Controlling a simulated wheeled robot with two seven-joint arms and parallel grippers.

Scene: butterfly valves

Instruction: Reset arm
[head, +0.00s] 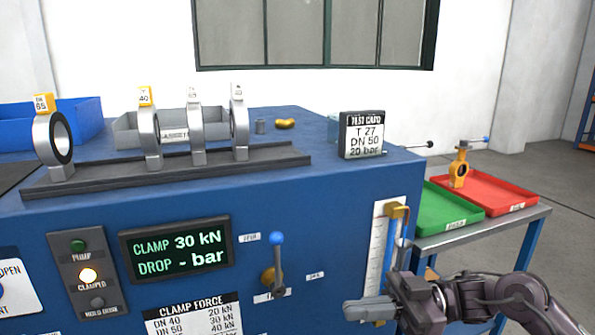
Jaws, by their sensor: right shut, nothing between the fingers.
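My right gripper (368,308) comes in from the lower right and is shut and empty. It is in front of the blue bench, below and right of a blue-knobbed lever (278,262) and apart from it. My right arm (490,297) reaches back to the bottom right corner. My left arm and gripper do not show. The lever stands upright on a brass fitting on the bench front. A display (176,248) reads "CLAMP 30 kN, DROP - bar". The lamp marked clamped (88,276) is lit.
A rail (180,168) on the blue bench (330,215) carries several ring holders. A test card (362,135) stands at its right end. A gauge column (386,250) is close behind my gripper. A side table holds a green tray (432,222) and a red tray (510,193) with a yellow valve (459,168).

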